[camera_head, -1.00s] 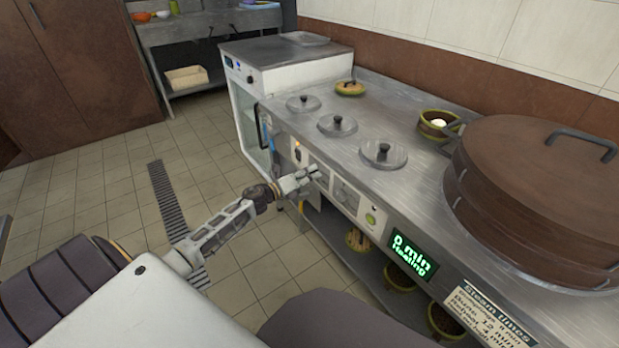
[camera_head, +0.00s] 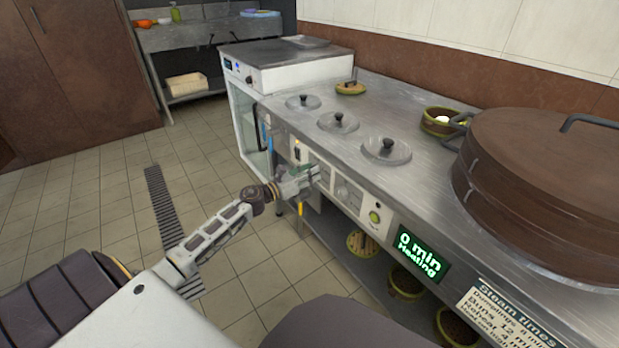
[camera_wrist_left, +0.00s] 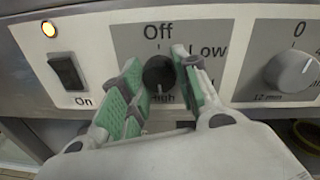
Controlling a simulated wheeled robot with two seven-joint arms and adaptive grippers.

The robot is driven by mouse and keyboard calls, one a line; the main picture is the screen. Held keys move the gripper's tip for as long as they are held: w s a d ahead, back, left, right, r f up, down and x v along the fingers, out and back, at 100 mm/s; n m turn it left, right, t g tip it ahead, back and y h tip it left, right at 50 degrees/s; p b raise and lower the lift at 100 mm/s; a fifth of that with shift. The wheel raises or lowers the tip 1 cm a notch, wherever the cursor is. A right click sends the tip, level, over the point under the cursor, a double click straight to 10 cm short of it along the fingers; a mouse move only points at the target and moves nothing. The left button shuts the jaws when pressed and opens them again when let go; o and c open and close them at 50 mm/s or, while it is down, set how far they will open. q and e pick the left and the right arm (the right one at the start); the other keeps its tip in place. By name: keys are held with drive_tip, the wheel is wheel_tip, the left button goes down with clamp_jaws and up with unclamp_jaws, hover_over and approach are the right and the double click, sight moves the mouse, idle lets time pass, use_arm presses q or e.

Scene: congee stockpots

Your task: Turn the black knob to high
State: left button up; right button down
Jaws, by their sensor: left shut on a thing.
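The black knob (camera_wrist_left: 159,75) is on the front control panel, below the word "Off" and left of "Low" in the left wrist view. "High" is printed under it, partly covered. A pale mark on the knob's lower part seems to point down towards "High". My left gripper (camera_wrist_left: 157,82) has its green-padded fingers on either side of the knob, shut on it. In the head view my left gripper (camera_head: 312,178) is at the counter's front panel and hides the knob. My right gripper is not in view.
A grey timer dial (camera_wrist_left: 291,71) is right of the knob, and a black switch (camera_wrist_left: 68,71) with a lit orange lamp (camera_wrist_left: 48,29) is left. Lidded pots (camera_head: 338,122) sit in the countertop above. A green display (camera_head: 419,255) reads "0 min Heating".

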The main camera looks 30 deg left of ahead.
use_arm(q)
drive_tip(key=shift+d+f+m, duration=0.1)
drive_tip(key=shift+f+m, duration=0.1)
drive_tip(key=shift+m, duration=0.1)
drive_tip(key=o, duration=0.9)
drive_tip(key=shift+c, duration=0.2)
drive_tip(key=shift+o, duration=0.8)
drive_tip(key=shift+r, duration=0.1)
drive_tip(key=shift+s, duration=0.15)
drive_tip(key=v, duration=1.1)
drive_tip(key=shift+s+a, duration=0.25)
drive_tip(key=shift+s, duration=0.1)
